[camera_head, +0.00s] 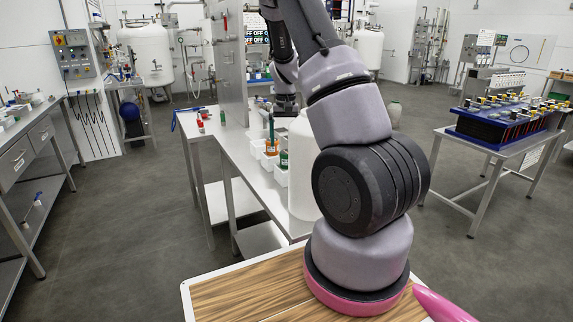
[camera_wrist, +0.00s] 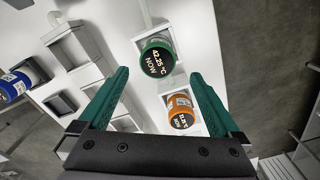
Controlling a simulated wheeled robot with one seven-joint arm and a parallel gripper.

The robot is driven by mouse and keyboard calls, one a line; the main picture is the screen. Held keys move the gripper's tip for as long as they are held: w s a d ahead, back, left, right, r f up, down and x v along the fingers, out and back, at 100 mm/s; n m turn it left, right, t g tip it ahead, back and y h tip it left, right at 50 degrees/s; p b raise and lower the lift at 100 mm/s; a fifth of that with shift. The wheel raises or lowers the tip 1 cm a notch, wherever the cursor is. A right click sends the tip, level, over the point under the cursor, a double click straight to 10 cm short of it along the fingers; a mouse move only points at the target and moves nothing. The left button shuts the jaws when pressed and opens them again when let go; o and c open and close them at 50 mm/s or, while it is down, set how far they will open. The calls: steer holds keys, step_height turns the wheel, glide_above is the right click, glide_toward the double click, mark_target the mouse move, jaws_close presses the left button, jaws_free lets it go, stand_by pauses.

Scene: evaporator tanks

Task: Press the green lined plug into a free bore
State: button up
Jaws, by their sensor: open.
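A round plug with a green rim (camera_wrist: 158,57) and a dark face reading "42.25 °C NOW" stands in the wrist view, ahead of and between the jaws. My gripper (camera_wrist: 166,85) is open, with its two green fingers apart and nothing clearly held. An orange plug (camera_wrist: 181,113) with a similar dark face sits nearer, between the fingers in the picture. In the head view a green item (camera_head: 284,159) and an orange item (camera_head: 271,147) stand in white bins on the bench. Square dark-sided openings (camera_wrist: 62,103) show empty at left in the wrist view. I cannot tell which is a bore.
A blue plug (camera_wrist: 14,86) lies at the left edge of the wrist view. A white bench (camera_head: 235,150) carries a grey upright panel (camera_head: 229,65) and a red item (camera_head: 201,128). A wood-topped table (camera_head: 245,291) is in front. A blue rack table (camera_head: 505,125) stands right, with open floor between.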

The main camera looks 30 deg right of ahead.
mark_target(287, 152)
steer(key=f, duration=0.7)
steer(key=shift+s+f, duration=0.2)
steer(key=shift+s, duration=0.15)
jaws_close()
